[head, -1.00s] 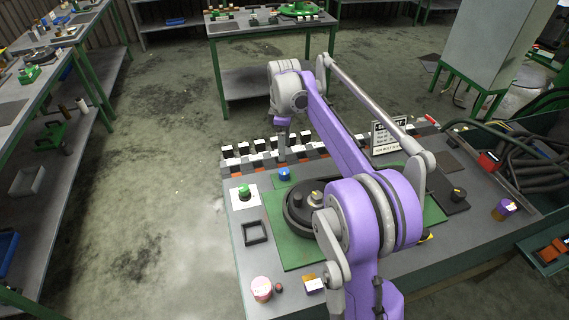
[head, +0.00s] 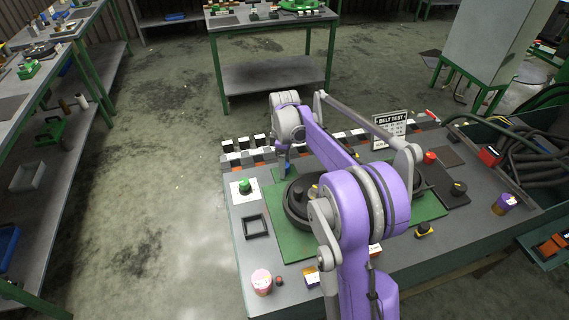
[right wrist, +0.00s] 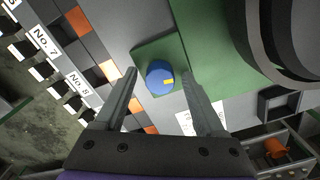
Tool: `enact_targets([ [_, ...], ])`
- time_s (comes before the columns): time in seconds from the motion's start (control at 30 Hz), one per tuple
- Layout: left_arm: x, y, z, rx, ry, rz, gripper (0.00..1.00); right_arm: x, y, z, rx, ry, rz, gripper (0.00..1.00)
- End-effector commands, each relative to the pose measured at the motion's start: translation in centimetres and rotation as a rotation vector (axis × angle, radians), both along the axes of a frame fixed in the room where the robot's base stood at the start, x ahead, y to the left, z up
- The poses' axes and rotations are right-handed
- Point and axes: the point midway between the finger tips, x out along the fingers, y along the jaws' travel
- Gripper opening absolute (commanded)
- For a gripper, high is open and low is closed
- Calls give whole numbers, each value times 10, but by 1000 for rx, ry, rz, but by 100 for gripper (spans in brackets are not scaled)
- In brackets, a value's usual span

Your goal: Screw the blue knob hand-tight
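The blue knob (right wrist: 160,78) with a yellow mark sits on a green square plate (right wrist: 172,110) in the right wrist view. In the head view the blue knob (head: 283,169) shows partly, under my right gripper. My right gripper (right wrist: 158,82) is open, with one finger on each side of the knob. Gaps show between the fingers and the knob, so it does not appear to be gripped. My left gripper is not in view.
A black round disc (head: 297,200) stands on the green mat (head: 290,250) close by. A green knob (head: 244,185) on a white card and a black square frame (head: 256,227) lie to the left. Checkered blocks (head: 240,155) line the table's back edge.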

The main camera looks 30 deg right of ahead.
Motion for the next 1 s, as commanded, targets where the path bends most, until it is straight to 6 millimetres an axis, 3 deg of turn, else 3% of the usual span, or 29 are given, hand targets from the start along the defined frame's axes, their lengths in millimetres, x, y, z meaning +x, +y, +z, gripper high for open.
enact_targets([
  [0.03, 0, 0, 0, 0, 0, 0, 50, 0, 0, 0, 0, 0, 0, 62],
  [0.3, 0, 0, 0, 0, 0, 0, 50, 0, 0, 0, 0, 0, 0, 13],
  [0.4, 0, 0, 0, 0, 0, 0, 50, 0, 0, 0, 0, 0, 0, 0],
  [0.77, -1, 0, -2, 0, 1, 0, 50, 0, 0, 0, 0, 0, -42, 0],
  [1.0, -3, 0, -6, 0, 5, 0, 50, 0, 0, 0, -1, 1, -184, 0],
])
